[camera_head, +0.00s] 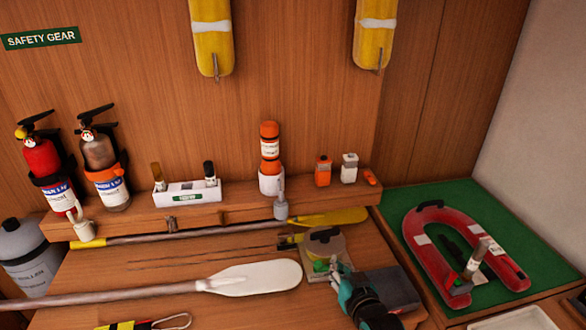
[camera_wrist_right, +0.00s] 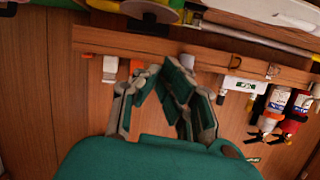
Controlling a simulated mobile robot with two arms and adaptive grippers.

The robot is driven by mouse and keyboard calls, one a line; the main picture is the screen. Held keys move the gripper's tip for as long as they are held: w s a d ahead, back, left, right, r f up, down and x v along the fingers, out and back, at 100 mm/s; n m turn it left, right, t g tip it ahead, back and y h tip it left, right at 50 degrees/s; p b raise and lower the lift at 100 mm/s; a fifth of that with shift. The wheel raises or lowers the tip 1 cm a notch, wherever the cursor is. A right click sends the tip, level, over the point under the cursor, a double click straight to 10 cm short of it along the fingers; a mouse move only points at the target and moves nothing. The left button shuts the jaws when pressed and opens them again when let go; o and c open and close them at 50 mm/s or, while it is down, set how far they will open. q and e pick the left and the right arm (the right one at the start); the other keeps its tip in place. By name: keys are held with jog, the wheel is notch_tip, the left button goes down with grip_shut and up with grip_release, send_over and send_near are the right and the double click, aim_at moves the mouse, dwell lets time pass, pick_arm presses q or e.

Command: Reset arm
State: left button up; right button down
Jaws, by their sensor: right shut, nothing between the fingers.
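Whether the gripper touches the container cannot be told. My left gripper is in neither view.
A white-bladed paddle (camera_head: 255,277) lies on the bench, left of the gripper. A dark grey box (camera_head: 388,288) is close on its right. A shelf (camera_head: 235,213) with a white holder (camera_head: 190,193) runs behind. A red horseshoe float (camera_head: 418,240) lies on green matting.

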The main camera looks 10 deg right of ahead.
jog(key=s+d+f+n+g, duration=0.1)
jog(key=s+f+g, duration=0.25)
jog(key=s, duration=0.65)
jog(key=s+f+n+g, duration=0.1)
jog(key=s+f+g, duration=0.25)
jog(key=s, duration=0.55)
jog(key=s+d+f+n+g, duration=0.15)
jog(key=s+g, duration=0.25)
jog(key=s, duration=0.6)
notch_tip(320, 180, down, 30)
jog(key=s+g+b, duration=0.1)
jog(key=b, duration=0.3)
jog(key=s+d+f+g+h+b, duration=0.1)
jog(key=s+d+f+b, duration=0.1)
jog(key=s+f, duration=1.4)
notch_tip(320, 180, down, 2)
jog(key=shift+s+d+f, duration=0.1)
jog(key=shift+s+d, duration=0.05)
jog(key=shift+s, duration=0.2)
jog(key=shift+m, duration=0.25)
jog(key=c, duration=2.1)
grip_release()
